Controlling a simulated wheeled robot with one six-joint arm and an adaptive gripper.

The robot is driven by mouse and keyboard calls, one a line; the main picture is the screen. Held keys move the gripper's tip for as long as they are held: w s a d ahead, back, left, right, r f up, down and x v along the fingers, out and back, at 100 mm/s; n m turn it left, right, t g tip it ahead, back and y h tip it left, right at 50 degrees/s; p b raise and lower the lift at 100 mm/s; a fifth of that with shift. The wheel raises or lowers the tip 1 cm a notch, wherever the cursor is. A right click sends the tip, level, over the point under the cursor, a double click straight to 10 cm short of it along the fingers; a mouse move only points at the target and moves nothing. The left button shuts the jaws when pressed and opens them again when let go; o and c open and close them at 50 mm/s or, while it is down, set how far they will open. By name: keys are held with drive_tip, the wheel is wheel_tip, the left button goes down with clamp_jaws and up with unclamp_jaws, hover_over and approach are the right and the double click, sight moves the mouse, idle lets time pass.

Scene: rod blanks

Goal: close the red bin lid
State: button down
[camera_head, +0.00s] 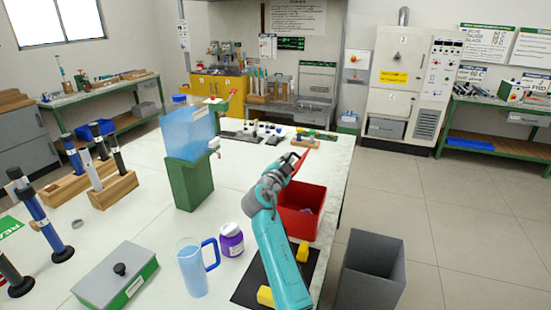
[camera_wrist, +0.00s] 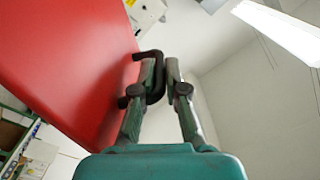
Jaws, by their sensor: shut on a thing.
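The red bin (camera_head: 300,218) stands on the white table near its right edge, and its inside shows from above. Its red lid (camera_head: 302,162) is up, tilted above the bin's far side. In the wrist view the lid (camera_wrist: 75,60) fills the upper left, with a dark bent handle (camera_wrist: 155,72) at its edge. My gripper (camera_wrist: 163,68) is shut on that handle. In the head view my gripper (camera_head: 288,165) is small beside the lid, and my arm hides part of the bin.
A purple-labelled jar (camera_head: 230,240) and a blue pitcher (camera_head: 193,268) stand left of my arm. Yellow blocks (camera_head: 302,252) lie on a black mat beside my arm. A grey open bin (camera_head: 370,270) stands right of the table. A blue water container (camera_head: 187,130) sits on a green stand.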

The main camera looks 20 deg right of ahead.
drive_tip(key=s+d+f+m, duration=0.6)
drive_tip(key=d+f, duration=0.2)
drive_tip(key=f, duration=0.2)
drive_tip(key=shift+m, duration=0.4)
drive_tip(key=shift+f, duration=0.2)
drive_tip(key=c, duration=1.5)
unclamp_jaws()
drive_tip(key=shift+r, duration=0.1)
drive_tip(key=v, duration=1.2)
drive_tip(key=shift+d, duration=0.1)
